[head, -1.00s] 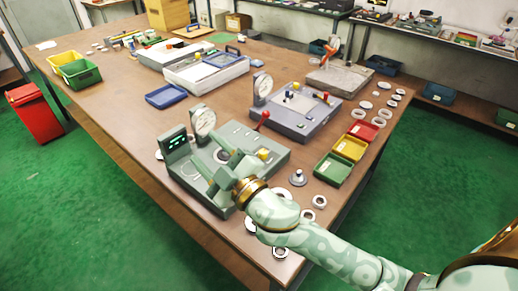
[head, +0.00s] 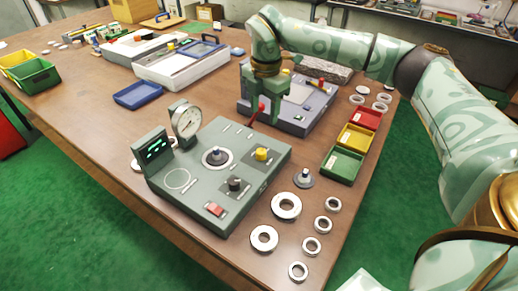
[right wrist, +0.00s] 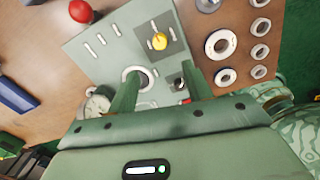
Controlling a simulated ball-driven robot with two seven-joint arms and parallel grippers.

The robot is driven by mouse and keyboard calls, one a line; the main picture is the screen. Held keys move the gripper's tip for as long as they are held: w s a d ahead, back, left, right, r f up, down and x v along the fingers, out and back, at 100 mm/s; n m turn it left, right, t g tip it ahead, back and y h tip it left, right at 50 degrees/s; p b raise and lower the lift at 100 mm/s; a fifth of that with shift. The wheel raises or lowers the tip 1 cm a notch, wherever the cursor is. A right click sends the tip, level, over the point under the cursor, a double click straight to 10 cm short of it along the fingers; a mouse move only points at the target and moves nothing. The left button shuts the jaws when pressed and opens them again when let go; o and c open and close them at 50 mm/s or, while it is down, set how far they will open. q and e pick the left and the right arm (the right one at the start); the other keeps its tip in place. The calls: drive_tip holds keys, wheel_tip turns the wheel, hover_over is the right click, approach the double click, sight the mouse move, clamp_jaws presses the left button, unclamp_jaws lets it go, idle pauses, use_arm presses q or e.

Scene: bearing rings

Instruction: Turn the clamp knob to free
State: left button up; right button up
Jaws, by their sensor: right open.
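The green test station (head: 205,199) stands on the near part of the table. It carries a yellow knob (head: 262,154) on a dark square plate and a black knob (head: 234,184) nearer its front edge. I cannot tell from markings which is the clamp knob. A red-tipped lever (head: 257,112) rises at its back right corner. My right gripper (head: 262,107) is open and empty, pointing down beside this lever, above the station. In the right wrist view the yellow knob (right wrist: 159,41) lies beyond the spread fingers (right wrist: 160,92). My left gripper is not in view.
A dial gauge (head: 187,122) and a green display (head: 155,150) stand at the station's left. A metal spindle (head: 215,156) sits in its middle. Loose rings (head: 286,206) and coloured trays (head: 343,164) lie to the right. A grey-blue device (head: 294,118) stands behind.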

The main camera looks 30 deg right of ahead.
sight(261, 151)
drive_tip(key=f+b, duration=0.1)
drive_tip(key=f, duration=0.3)
drive_tip(key=f+b, duration=0.2)
drive_tip(key=f, duration=0.3)
drive_tip(key=f+b, duration=0.1)
drive_tip(key=f, duration=0.4)
drive_tip(key=shift+w+a+f, duration=0.15)
drive_tip(key=shift+w+f, duration=0.1)
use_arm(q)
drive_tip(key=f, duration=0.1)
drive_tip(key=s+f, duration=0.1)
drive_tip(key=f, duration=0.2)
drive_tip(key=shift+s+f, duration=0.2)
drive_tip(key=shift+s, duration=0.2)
use_arm(e)
drive_tip(key=c, duration=1)
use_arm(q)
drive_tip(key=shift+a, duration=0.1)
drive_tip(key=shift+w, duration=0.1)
